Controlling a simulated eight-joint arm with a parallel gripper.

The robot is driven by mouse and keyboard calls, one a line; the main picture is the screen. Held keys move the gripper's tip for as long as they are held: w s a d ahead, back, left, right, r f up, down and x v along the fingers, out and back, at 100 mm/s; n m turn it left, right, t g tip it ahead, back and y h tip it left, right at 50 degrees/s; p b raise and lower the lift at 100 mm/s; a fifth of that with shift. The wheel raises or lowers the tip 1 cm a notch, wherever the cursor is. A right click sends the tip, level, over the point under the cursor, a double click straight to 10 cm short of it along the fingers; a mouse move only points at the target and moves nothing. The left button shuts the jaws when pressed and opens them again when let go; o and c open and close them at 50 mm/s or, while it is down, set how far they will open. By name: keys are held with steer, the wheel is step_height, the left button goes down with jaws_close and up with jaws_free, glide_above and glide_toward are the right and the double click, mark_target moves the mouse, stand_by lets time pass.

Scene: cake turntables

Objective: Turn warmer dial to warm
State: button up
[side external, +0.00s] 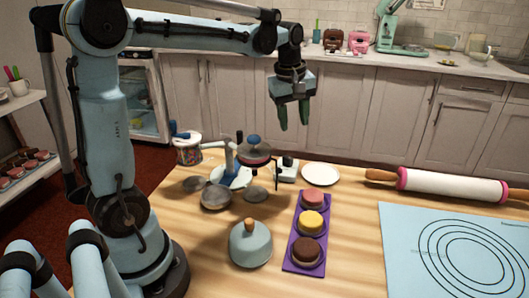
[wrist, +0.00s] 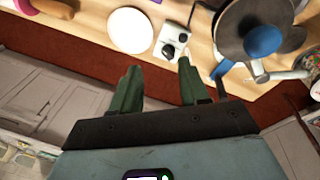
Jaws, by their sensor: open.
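A small white device with dark round parts, which looks like the warmer (side external: 286,172), stands near the far edge of the wooden table. In the wrist view the warmer (wrist: 173,40) shows black knob-like parts on its white body. I cannot read its markings or tell the dial's setting. My gripper (side external: 294,120) is open and empty, with green fingers pointing down. It hangs well above the table, over the far side near the warmer. In the wrist view my gripper (wrist: 158,67) has its fingertips apart, just below the warmer in the picture, touching nothing.
A white plate (side external: 321,173) lies right of the warmer. A stand with a blue knob (side external: 253,142) and several round pans are left of it. A purple tray (side external: 290,263) of cakes, a grey dome (side external: 250,246), a rolling pin (side external: 450,186) and a blue mat (side external: 400,270) lie nearer or right.

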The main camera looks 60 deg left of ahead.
mark_target(288, 157)
steer(key=w+a+f+n+g, duration=0.2)
steer(key=w+a+f+n, duration=0.1)
steer(key=a+n, duration=0.3)
steer(key=shift+h, duration=0.3)
step_height(288, 157, down, 12)
steer(key=shift+w+d+r, duration=0.1)
steer(key=shift+d+r, duration=0.05)
steer(key=shift+r, duration=0.05)
jaws_close()
